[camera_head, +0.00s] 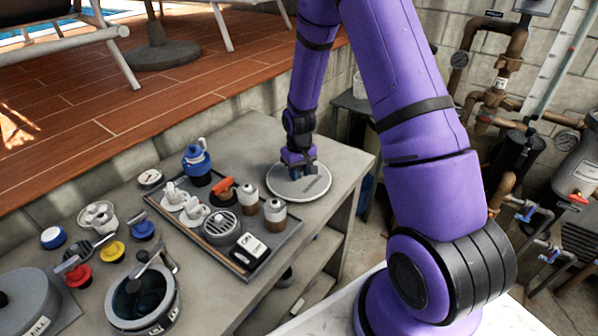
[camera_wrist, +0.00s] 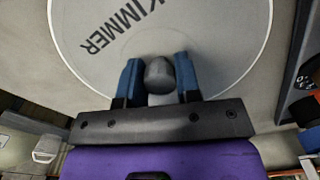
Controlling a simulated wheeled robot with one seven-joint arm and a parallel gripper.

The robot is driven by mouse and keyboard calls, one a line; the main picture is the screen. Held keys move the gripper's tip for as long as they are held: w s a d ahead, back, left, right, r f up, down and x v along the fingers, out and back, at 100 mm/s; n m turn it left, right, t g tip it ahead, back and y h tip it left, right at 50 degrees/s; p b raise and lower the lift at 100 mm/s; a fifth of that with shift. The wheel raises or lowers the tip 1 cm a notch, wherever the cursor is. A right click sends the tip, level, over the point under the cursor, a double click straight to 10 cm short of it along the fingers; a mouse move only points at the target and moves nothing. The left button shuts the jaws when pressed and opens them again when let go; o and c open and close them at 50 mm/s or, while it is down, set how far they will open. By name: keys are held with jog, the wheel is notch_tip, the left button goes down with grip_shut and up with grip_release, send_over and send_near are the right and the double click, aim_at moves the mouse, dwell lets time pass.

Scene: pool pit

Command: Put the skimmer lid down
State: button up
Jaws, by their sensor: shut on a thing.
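The skimmer lid (camera_head: 314,186) is a round, light grey disc on the concrete bench top, right of the tray. The wrist view shows the lid (camera_wrist: 205,40) with dark lettering that reads "KIMMER" where visible. My gripper (camera_head: 300,172) is over the lid's middle, pointing down. In the wrist view my gripper (camera_wrist: 159,80) has its two blue fingers on either side of the lid's grey knob (camera_wrist: 159,73), shut on it. The lid looks flat and level at the bench surface; whether its underside touches the bench cannot be told.
A grey pot (camera_head: 142,300) and several coloured knobs stand farther left. The bench (camera_head: 345,158) is bare right of the lid, up to its edge. Pipes (camera_head: 492,98) line the right wall.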

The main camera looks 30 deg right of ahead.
jog(key=o, duration=1.1)
jog(key=shift+f, duration=0.1)
jog(key=shift+c, duration=0.2)
jog(key=s+a+r+t, duration=0.1)
jog(key=s+r, duration=0.1)
jog(key=r, duration=0.9)
jog(key=s+a+r, duration=0.1)
jog(key=s+r, duration=0.1)
jog(key=r, duration=0.9)
jog(key=s+a+r+t, duration=0.2)
jog(key=s+r, duration=0.6)
jog(key=s, duration=0.4)
jog(key=s+a+r+t, duration=0.2)
jog(key=s+a+r, duration=0.1)
jog(key=s+r, duration=0.6)
jog(key=s, duration=0.3)
jog(key=shift+s+a+r, duration=0.2)
jog(key=shift+s+a, duration=0.1)
jog(key=shift+s, duration=0.05)
